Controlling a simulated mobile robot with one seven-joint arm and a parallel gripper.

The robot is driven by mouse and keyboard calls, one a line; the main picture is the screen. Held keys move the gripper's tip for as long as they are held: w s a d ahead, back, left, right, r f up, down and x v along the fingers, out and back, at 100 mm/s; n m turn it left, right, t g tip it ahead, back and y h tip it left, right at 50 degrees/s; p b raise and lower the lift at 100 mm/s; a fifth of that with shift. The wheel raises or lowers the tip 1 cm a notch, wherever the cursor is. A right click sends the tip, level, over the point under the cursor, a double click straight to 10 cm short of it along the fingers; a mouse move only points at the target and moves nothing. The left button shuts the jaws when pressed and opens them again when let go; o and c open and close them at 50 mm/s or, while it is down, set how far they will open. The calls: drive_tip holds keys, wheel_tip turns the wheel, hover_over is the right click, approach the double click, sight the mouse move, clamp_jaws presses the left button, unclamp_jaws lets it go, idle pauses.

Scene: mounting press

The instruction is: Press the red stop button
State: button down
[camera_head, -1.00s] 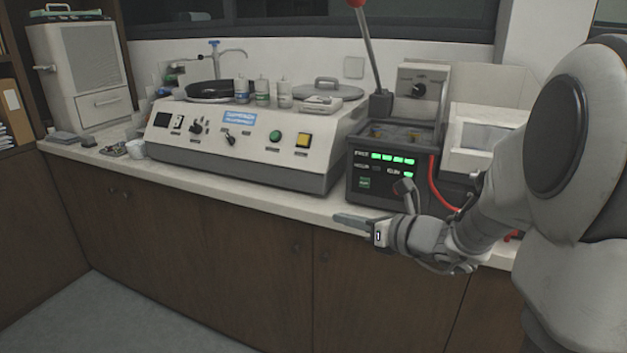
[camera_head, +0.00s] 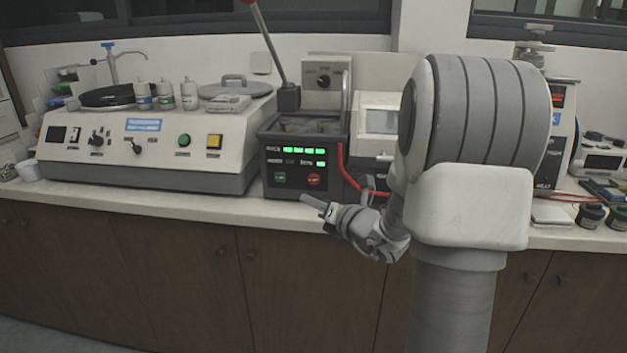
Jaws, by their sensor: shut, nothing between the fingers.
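The red stop button (camera_head: 314,180) is on the lower right of the dark front panel of the mounting press (camera_head: 292,165), in the head view. A green button (camera_head: 280,178) is to its left, and lit green bars (camera_head: 303,150) are above. My gripper (camera_head: 308,200) is shut and empty. In the picture its fingertips are just below the red button, near the counter's front edge, pointing left. They appear apart from the button; the exact depth gap is hard to tell.
A long lever with a red knob rises from the press. A red hose (camera_head: 343,170) runs down its right side. A polishing machine (camera_head: 150,150) stands left on the counter (camera_head: 120,200). Jars (camera_head: 590,215) and instruments are at the far right, beyond my arm.

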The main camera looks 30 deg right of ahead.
sight(308, 180)
drive_tip(key=shift+w+d+p, duration=0.2)
drive_tip(key=shift+w+d, duration=0.45)
drive_tip(key=shift+w, duration=0.35)
drive_tip(key=shift+w+d+p, duration=0.15)
drive_tip(key=shift+w+d, duration=0.55)
drive_tip(key=shift+w, duration=0.25)
drive_tip(key=shift+w+d+p, duration=0.2)
drive_tip(key=shift+w+d, duration=0.45)
drive_tip(key=shift+w, duration=0.35)
drive_tip(key=shift+w, duration=0.1)
drive_tip(key=shift+w+d, duration=0.2)
drive_tip(key=shift+w, duration=0.05)
drive_tip(key=shift+w+d, duration=0.2)
drive_tip(key=shift+w, duration=0.1)
idle(0.4)
drive_tip(key=shift+s, duration=0.1)
drive_tip(key=shift+s+a, duration=0.4)
drive_tip(key=shift+s, duration=0.15)
drive_tip(key=s+a, duration=0.1)
drive_tip(key=s, duration=0.1)
drive_tip(key=s+a, duration=0.2)
drive_tip(key=shift+s+b, duration=0.1)
drive_tip(key=shift+b, duration=0.3)
